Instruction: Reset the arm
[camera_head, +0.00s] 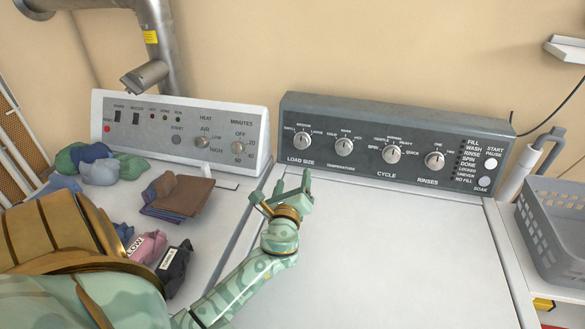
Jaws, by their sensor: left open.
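My left gripper (282,192) is open, with nothing seen between its fingers. It is over the left edge of the right-hand washer's white top (400,250), in front of the washer's dark control panel (400,148). My left arm is green-patterned with gold bands and reaches in from the bottom left. Whether the fingers touch the panel or the top, I cannot tell. My right gripper is not in view.
The white dryer (228,185) at left holds folded brown cloth (178,195), a green and blue cloth pile (100,165), a pink bundle (147,246) and a black one (175,262). A grey basket (555,235) stands at right. The washer top is clear.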

